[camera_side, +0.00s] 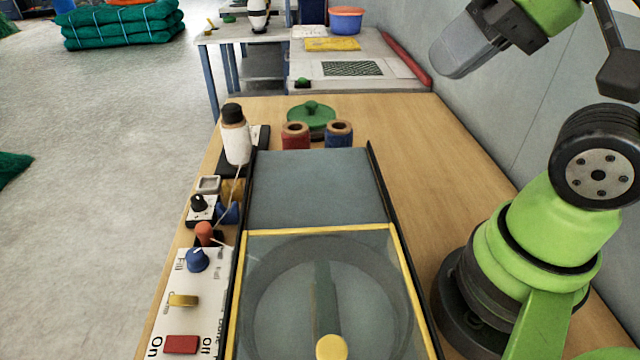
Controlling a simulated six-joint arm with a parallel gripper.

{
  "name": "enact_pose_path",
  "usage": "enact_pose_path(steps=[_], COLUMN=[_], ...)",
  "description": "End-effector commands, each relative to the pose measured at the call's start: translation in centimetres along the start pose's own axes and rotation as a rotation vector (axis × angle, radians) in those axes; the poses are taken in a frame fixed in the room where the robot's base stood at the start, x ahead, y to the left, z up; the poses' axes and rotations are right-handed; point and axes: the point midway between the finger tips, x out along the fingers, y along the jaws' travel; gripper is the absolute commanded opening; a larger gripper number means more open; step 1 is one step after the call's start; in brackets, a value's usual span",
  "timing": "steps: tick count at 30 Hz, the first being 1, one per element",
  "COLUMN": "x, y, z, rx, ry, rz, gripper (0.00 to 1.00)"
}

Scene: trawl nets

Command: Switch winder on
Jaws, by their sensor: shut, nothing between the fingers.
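The winder's white control panel (215,310) lies at the lower left of the side view. A red switch (181,344) sits near its front, between the printed words "On" at left and "Off" at right; I cannot tell which way it is set. Behind it on the panel are a yellow lever (183,300) and a blue knob (196,259). Right of the panel is a dark-railed box with a clear, yellow-edged cover (310,229) over a round form and a yellow knob (332,347). My gripper (456,64) is raised at the upper right, shut and empty, far from the panel.
A white spool with a black top (235,135) stands behind the panel, with a cord running forward. A black knob (198,204) and an orange knob (204,232) are nearby. Red (295,141) and blue (338,140) spools and a green lid (312,116) stand behind the box.

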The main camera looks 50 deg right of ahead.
Motion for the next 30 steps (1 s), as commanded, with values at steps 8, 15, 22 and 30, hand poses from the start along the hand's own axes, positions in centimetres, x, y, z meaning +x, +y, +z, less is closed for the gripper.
enact_pose_path(steps=[8, 15, 22, 30], x=[0.0, 0.2, 1.8, 6.6], y=[0.0, -0.6, -4.1, -10.4], z=[0.0, -0.6, -3.4, -5.3], rx=[-0.001, -0.030, -0.189, -0.442], ry=[-0.001, -0.023, -0.133, -0.281], rz=[0.000, -0.004, -0.016, -0.030], gripper=[0.00, 0.00, 0.00, 0.00])
